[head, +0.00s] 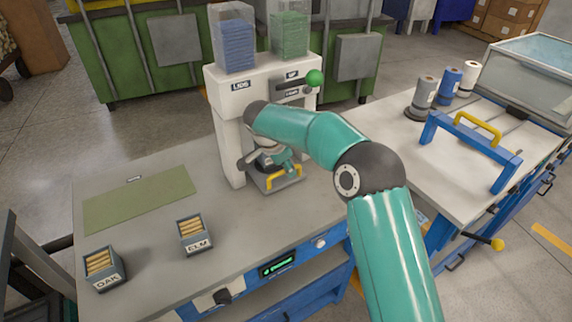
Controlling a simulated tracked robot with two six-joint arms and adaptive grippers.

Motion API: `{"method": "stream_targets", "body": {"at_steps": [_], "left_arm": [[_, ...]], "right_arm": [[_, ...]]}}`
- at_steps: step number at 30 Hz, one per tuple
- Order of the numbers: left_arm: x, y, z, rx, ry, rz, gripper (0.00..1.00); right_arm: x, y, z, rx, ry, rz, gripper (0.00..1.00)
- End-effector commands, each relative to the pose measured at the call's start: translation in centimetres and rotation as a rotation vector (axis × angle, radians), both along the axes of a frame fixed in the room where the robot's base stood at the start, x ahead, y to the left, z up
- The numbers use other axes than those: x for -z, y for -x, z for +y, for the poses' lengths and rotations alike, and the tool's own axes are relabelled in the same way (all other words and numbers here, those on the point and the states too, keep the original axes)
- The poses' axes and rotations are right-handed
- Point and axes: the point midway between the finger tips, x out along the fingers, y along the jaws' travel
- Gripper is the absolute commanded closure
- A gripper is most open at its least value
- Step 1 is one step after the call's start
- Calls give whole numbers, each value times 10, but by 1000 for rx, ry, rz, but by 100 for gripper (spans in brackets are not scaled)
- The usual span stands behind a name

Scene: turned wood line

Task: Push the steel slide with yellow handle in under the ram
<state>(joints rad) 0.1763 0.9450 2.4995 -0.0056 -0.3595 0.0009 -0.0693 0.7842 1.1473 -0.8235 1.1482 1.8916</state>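The steel slide (281,185) with its yellow handle (269,183) sits at the foot of the white press (229,145), its handle end toward the front of the bench. Part of a dark box or block shows on or just behind the slide, mostly covered by my gripper. My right arm reaches across from the lower right, and my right gripper (281,162) is down at the slide, just behind the handle. Whether its fingers touch anything or are open is too small to tell. The ram is hidden behind my arm. My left gripper is out of view.
Boxes of sticks marked OAK (104,270) and ELM (194,237) stand at the left, near a green mat (140,198). Bins of blue and green lids top the press, beside a green-knobbed lever (314,79). A blue frame with a yellow handle (478,128) stands on the right bench.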

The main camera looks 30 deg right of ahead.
Motion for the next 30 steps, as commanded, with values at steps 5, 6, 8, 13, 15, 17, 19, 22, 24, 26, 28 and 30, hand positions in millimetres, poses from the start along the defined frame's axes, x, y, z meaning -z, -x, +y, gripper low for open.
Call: {"method": "stream_targets", "body": {"at_steps": [5,6,8,13,15,17,19,22,24,26,28,30], "left_arm": [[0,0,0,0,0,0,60],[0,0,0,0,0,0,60],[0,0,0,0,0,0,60],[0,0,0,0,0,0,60],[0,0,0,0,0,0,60],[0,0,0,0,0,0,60],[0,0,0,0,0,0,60],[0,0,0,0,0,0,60],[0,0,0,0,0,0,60],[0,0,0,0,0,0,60],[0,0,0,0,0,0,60],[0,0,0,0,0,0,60]], "right_arm": [[-19,4,7,0,0,-4,61],[-25,5,10,-1,0,-5,61],[-35,7,14,-1,-1,-5,61],[-67,14,27,-1,0,-7,61],[-79,17,32,-2,0,-7,61],[-87,19,35,0,0,-5,61],[-95,21,39,-2,0,-4,61],[-103,23,42,-1,0,-4,61],[-105,24,43,0,0,-2,61],[-106,24,43,0,0,-2,61],[-106,24,43,-1,0,-2,61],[-106,24,43,-1,0,-2,61]]}}
